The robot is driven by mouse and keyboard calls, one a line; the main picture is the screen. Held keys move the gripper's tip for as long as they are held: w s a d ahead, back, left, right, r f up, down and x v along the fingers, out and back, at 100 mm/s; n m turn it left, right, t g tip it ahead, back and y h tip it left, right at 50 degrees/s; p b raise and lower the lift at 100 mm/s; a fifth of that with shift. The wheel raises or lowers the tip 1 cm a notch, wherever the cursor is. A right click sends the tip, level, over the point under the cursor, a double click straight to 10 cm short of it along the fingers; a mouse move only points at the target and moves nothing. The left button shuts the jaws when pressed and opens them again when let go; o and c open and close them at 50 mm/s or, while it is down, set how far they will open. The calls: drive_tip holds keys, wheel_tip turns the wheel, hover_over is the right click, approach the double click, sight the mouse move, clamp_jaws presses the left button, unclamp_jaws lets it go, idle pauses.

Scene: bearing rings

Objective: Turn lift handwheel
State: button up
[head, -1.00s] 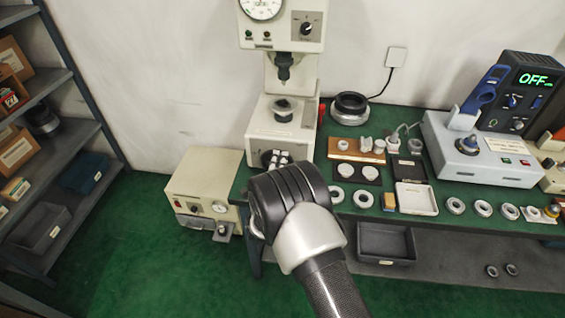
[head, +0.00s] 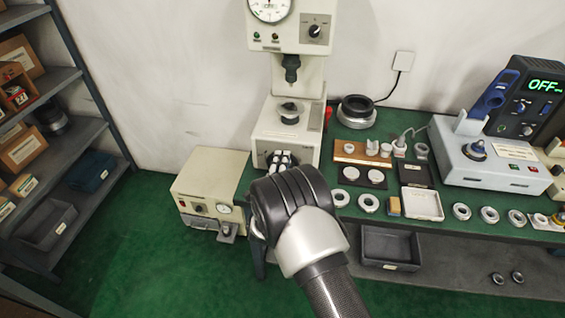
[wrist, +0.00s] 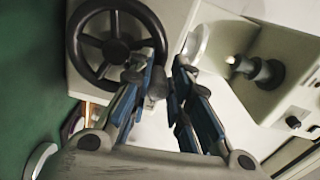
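The handwheel (wrist: 101,43) is black and spoked, at the upper left of the wrist view on the pale machine body. It is hidden behind my arm in the head view. My gripper (wrist: 164,62) is beside the wheel's right rim, its two blue-padded fingers apart with a gap between them. A small grey knob (wrist: 157,86) shows near the left finger; I cannot tell whether it is part of the wheel or touches the finger. In the head view my gripper (head: 279,160) is at the front of the press (head: 285,132), mostly behind my wrist.
A green bench (head: 350,206) with rings, trays and a blue-handled device (head: 492,158) extends to the right. A beige box unit (head: 207,192) stands left of the press. Shelves (head: 60,140) line the left wall.

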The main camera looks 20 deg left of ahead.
drive_tip(key=o, duration=0.4)
drive_tip(key=shift+f, duration=0.1)
drive_tip(key=shift+s, duration=0.1)
drive_tip(key=v, duration=1.2)
